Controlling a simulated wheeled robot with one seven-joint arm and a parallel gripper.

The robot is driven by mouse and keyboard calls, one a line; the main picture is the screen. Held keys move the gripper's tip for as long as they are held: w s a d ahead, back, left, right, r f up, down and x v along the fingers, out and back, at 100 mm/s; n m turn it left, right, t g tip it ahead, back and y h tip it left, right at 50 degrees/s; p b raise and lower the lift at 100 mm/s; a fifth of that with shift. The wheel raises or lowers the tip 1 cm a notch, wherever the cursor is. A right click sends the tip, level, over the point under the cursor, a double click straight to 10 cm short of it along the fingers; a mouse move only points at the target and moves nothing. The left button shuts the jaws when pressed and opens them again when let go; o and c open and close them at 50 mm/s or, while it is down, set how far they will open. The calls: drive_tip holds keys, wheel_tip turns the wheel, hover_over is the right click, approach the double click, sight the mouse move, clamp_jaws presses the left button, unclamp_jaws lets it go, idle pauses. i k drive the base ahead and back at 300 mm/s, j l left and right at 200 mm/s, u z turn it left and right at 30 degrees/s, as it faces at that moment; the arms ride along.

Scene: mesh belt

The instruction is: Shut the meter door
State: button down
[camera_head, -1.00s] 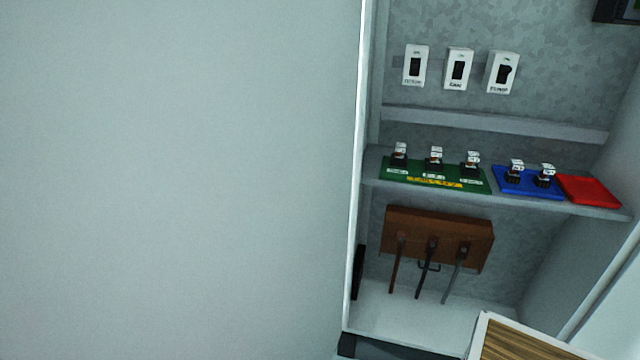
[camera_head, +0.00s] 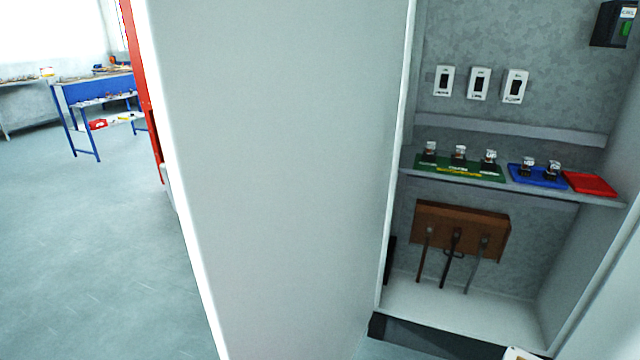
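A large pale grey door panel (camera_head: 280,180) stands open and fills the middle of the head view. Its right edge meets the left side of a grey cabinet (camera_head: 520,55), whose inside shows. I cannot tell for sure whether this panel is the meter door; no other door shows clearly. My gripper is not in view.
Inside the cabinet are white switches (camera_head: 479,83), a shelf with green (camera_head: 460,173), blue (camera_head: 538,176) and red (camera_head: 590,184) mats, and a brown rack (camera_head: 462,230) with hanging tools. Open floor (camera_head: 90,250) and a blue table (camera_head: 100,88) lie left.

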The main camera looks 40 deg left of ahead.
sight(276, 121)
drive_tip(key=k+j, duration=0.25)
drive_tip(key=k, duration=0.15)
drive_tip(key=k+j, duration=0.2)
drive_tip(key=k, duration=0.2)
drive_tip(key=k+j, duration=0.15)
drive_tip(key=j, duration=0.25)
drive_tip(key=k+j, duration=0.15)
drive_tip(key=j, duration=0.25)
drive_tip(key=k+j, duration=0.2)
drive_tip(key=j, duration=0.15)
drive_tip(key=k+j, duration=0.15)
drive_tip(key=j, duration=0.25)
drive_tip(key=k+j, duration=0.15)
drive_tip(key=j, duration=0.25)
drive_tip(key=k+j, duration=0.15)
drive_tip(key=j, duration=0.25)
drive_tip(key=i+j, duration=0.15)
drive_tip(key=l, duration=0.15)
